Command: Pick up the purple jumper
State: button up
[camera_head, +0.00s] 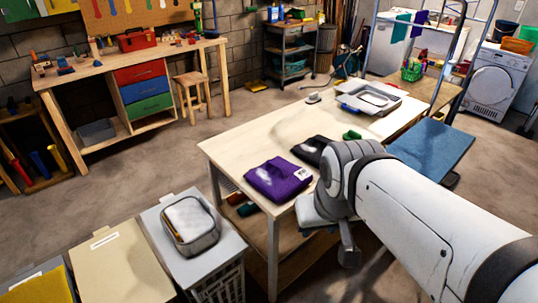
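The purple jumper (278,179) lies folded on the near part of the pale wooden table (240,150), with a small white patch near its right end. My arm reaches in from the lower right, and its grey wrist is just right of the jumper, over the table's near edge. The end of my gripper (348,256) seems to point down beside the table. Its fingers cannot be made out clearly, and I see nothing held. The jumper rests on the table, apart from the gripper.
A dark folded garment (311,150) lies right behind the jumper, partly behind my wrist. A green item (352,134), an iron (314,98) and a grey tray (369,97) are farther back. The table's left side is clear.

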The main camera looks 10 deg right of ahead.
aim_at(278, 179)
jog(key=u, duration=0.05)
jog(key=i, duration=0.95)
jog(key=z, duration=0.1)
